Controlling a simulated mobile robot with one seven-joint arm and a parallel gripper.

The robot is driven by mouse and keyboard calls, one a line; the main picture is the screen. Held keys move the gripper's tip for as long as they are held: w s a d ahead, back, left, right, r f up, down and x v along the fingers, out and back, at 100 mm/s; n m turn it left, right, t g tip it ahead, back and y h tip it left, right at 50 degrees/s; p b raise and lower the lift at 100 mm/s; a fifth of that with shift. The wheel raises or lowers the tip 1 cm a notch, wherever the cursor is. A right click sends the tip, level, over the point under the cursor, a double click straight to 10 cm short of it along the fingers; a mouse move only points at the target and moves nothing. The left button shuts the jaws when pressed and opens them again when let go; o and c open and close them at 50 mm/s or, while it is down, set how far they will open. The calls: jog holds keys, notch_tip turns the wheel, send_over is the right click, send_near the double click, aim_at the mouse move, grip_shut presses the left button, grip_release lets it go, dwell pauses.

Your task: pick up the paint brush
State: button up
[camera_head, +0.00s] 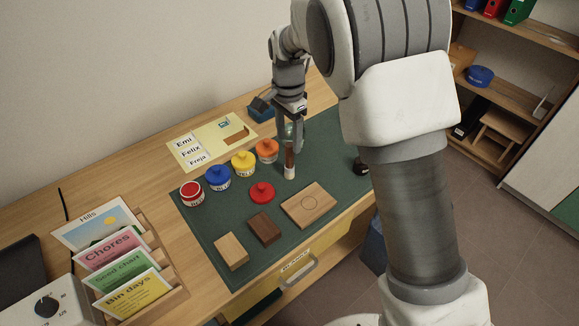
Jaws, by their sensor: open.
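My gripper (289,143) points down over the far right part of the green mat (333,165), with its jaws open. Directly below and between its fingers is a slim upright thing with a brown upper part and a pale lower end, which looks like the paint brush (290,172). Its top is hidden by the fingers, and I cannot tell whether they touch it. A greenish glassy thing (299,131) shows partly behind the gripper.
Red, blue, yellow and orange paint pots (243,164) stand left of the gripper. A red lid (262,192) and wooden blocks (265,229) lie in front. A card rack (160,262) stands at the left. My arm hides the table's right side.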

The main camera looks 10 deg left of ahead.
aim_at(289, 155)
jog(key=shift+s+d+f+b, duration=0.1)
jog(key=shift+f+b, duration=0.3)
jog(key=shift+f, duration=1.2)
jog(key=shift+d+f+b, duration=0.1)
jog(key=shift+f+b, duration=0.25)
jog(key=shift+f, duration=1.2)
grip_shut()
